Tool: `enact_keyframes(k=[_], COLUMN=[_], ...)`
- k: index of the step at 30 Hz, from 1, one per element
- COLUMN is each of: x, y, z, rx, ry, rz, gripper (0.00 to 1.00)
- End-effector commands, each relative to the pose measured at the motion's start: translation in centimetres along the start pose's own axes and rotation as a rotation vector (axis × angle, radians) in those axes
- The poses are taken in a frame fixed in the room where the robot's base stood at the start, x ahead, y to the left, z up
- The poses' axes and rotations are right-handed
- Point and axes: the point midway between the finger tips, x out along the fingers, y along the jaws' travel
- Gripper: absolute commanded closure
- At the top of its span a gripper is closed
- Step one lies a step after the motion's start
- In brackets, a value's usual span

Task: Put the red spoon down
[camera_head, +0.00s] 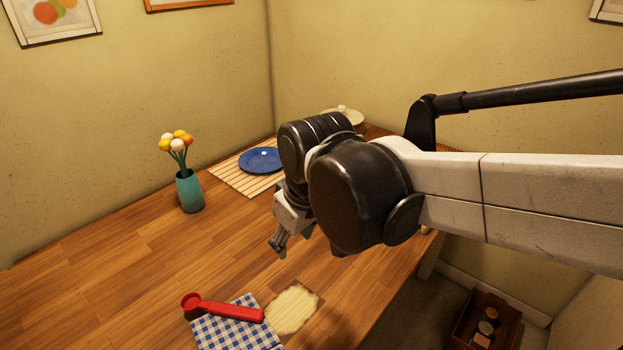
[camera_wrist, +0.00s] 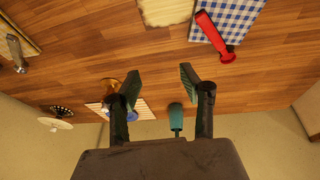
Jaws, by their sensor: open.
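The red spoon (camera_head: 224,308) lies on the wooden counter, its handle across a blue-and-white checked cloth (camera_head: 236,330) and its round bowl just past the cloth's left edge. The spoon also shows at the upper right of the wrist view (camera_wrist: 215,38), on the cloth (camera_wrist: 232,14). My gripper (camera_head: 285,246) is above the counter, behind and to the right of the spoon in the head view, and apart from it. In the wrist view its two fingers (camera_wrist: 159,88) are spread wide with nothing between them.
A pale board (camera_head: 293,309) lies right of the cloth. A teal vase with flowers (camera_head: 189,191) stands at the back left. A blue plate (camera_head: 261,161) sits on a striped mat (camera_head: 226,177). A brown crate (camera_head: 483,325) is lower right. The middle of the counter (camera_head: 160,256) is clear.

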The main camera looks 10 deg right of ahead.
Motion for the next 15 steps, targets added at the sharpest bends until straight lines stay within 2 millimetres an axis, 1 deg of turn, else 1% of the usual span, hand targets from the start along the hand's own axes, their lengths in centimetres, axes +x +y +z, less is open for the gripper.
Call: enact_keyframes(k=[1,7,12,15], x=[-0.6,-2.4,-3.3,-3.5], y=[1.0,4.0,5.7,6.3], z=[1.3,5.5,8.6,9.9], rx=[0.054,0.253,0.398,0.457], ry=[0.024,0.129,0.213,0.247], rz=[0.017,0.081,0.129,0.149], gripper=[0.59,0.59,0.59,0.59])
